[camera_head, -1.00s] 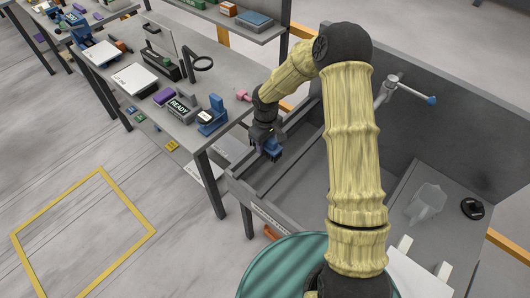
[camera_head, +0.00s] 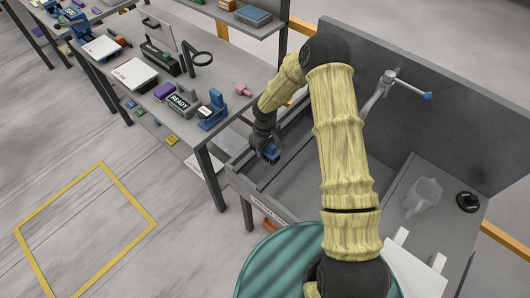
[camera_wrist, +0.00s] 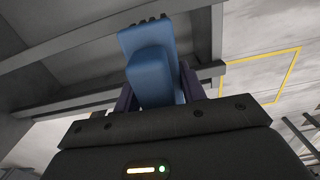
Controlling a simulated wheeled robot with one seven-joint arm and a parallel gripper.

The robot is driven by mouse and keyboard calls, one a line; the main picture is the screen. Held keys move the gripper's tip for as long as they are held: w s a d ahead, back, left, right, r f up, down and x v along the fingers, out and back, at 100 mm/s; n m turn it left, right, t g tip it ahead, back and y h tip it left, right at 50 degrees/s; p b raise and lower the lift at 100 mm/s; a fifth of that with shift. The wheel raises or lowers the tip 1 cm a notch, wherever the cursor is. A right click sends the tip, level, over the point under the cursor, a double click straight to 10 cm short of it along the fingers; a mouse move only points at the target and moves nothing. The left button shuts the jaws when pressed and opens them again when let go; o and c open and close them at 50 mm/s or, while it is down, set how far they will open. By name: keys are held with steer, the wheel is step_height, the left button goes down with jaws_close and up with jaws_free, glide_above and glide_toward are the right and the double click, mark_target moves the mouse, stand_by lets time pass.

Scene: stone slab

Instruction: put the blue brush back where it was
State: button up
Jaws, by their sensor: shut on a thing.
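The blue brush (camera_head: 270,154) is in my gripper, over the left part of the grey sink-like basin (camera_head: 300,180). In the wrist view the blue brush (camera_wrist: 152,62) fills the space between my two dark fingers, with dark bristle tips at its far end. My gripper (camera_wrist: 155,85) is shut on it. In the head view my gripper (camera_head: 266,146) hangs down from the arm near the basin's left rim. The brush appears held above the basin floor; I cannot tell whether it touches a ledge.
A workbench (camera_head: 235,110) stands left of the basin with a blue stapler-like device (camera_head: 212,112), a READY sign (camera_head: 180,103) and a pink item (camera_head: 243,90). A tap (camera_head: 385,88) rises behind the basin. A clear jug (camera_head: 424,194) and a black round item (camera_head: 467,201) are at right.

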mark_target(265, 153)
steer(key=shift+f+p, duration=0.8)
steer(key=shift+f, duration=1.1)
steer(key=shift+f+b, duration=0.35)
steer(key=shift+b, duration=0.05)
steer(key=o, duration=0.9)
steer(key=shift+r, duration=0.1)
steer(key=shift+o, duration=0.2)
steer(key=shift+r+p, duration=0.2)
steer(key=shift+p, duration=0.3)
